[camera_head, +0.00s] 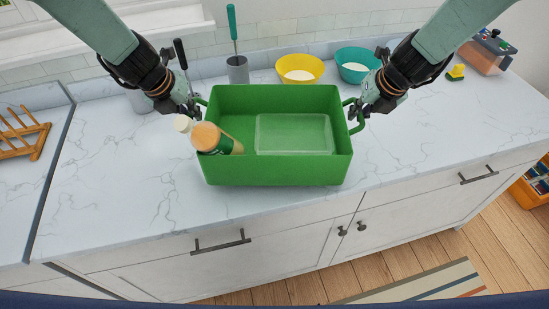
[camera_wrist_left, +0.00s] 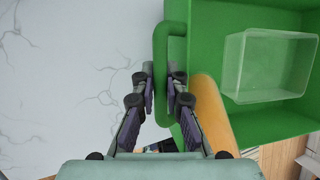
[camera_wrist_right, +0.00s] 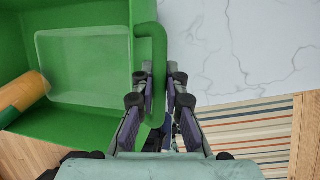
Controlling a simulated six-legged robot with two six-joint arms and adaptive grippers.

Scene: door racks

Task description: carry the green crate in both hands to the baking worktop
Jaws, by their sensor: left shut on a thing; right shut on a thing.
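The green crate (camera_head: 275,172) is in the middle of the head view, level, over the marble worktop (camera_head: 420,130); I cannot tell whether it touches it. A clear plastic box (camera_head: 293,134) and an orange bottle with a white cap (camera_head: 209,137) are in it, the bottle leaning over the left wall. My left gripper (camera_head: 190,108) is shut on the crate's left handle, which shows in the left wrist view (camera_wrist_left: 161,75). My right gripper (camera_head: 362,112) is shut on the right handle, which shows in the right wrist view (camera_wrist_right: 158,75).
Behind the crate stand a yellow bowl (camera_head: 300,69), a teal bowl (camera_head: 357,64) and a grey pot (camera_head: 237,70) with a teal-handled tool. A wooden rack (camera_head: 22,135) lies at the left. The worktop right of the crate is mostly clear. A striped rug (camera_head: 425,287) lies below.

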